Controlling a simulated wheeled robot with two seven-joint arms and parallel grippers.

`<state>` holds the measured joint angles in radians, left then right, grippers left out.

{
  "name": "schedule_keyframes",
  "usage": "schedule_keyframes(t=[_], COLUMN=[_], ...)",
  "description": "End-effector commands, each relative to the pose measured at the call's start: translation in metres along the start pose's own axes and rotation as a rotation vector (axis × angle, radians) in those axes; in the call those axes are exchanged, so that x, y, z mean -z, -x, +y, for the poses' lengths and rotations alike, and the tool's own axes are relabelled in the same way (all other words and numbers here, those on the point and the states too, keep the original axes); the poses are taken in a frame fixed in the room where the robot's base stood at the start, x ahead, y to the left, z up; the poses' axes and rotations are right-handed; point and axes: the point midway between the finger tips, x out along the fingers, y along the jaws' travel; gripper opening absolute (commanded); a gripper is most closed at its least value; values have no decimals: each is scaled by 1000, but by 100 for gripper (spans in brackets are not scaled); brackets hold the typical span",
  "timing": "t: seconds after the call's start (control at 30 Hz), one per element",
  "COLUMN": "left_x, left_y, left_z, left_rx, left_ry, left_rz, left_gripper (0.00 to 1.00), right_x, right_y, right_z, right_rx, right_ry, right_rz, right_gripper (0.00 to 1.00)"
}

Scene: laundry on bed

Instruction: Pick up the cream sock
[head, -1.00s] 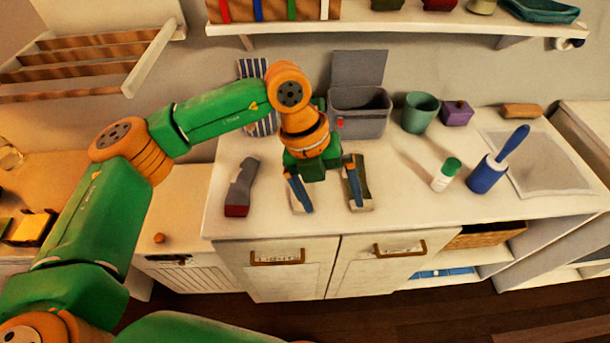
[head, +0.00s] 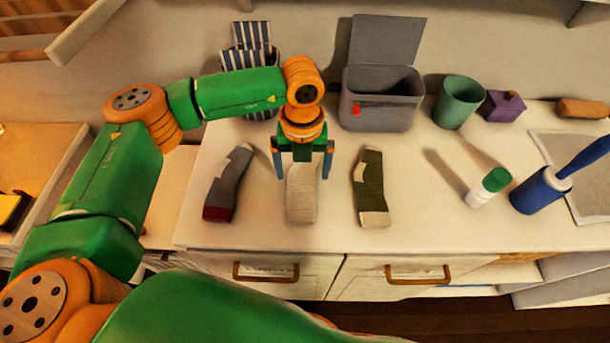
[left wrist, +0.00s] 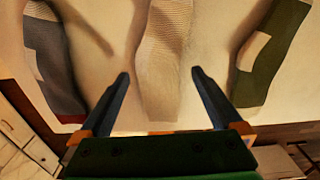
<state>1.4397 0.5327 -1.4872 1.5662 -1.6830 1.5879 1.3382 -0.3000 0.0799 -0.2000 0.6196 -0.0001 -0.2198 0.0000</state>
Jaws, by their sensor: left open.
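The cream sock (head: 301,196) lies flat on the white counter, between a grey sock and a green sock. My left gripper (head: 303,177) is open above its far part, with one finger on each side in the head view. In the left wrist view the cream sock (left wrist: 160,75) runs between the two open fingers (left wrist: 160,75), and nothing is held. The gripper hides the far end of the sock in the head view. My right gripper is not in view.
The grey sock (head: 227,185) with a dark red end lies left, and the green sock (head: 369,190) lies right. Behind stand a grey lidded bin (head: 381,100), a striped container (head: 250,57) and a green cup (head: 457,102).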

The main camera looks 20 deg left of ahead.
Motion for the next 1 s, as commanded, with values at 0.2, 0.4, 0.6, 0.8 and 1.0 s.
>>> schedule_keyframes(t=[0.2, 0.4, 0.6, 0.8, 1.0], left_x=[0, 0, 0, 0, -1], left_y=[-16, -16, -16, -14, 9], left_z=[0, 0, 0, 0, -1], left_rx=[1, 1, 1, 1, 4], left_ry=[1, 1, 1, 1, -1], left_rz=[-1, -1, -1, -1, -7], left_gripper=[100, 76, 36, 36, 36], right_x=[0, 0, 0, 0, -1], right_y=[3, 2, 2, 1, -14], right_z=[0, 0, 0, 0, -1], right_rx=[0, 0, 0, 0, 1], right_ry=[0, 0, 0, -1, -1], right_rz=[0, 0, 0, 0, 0], right_gripper=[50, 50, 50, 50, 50])
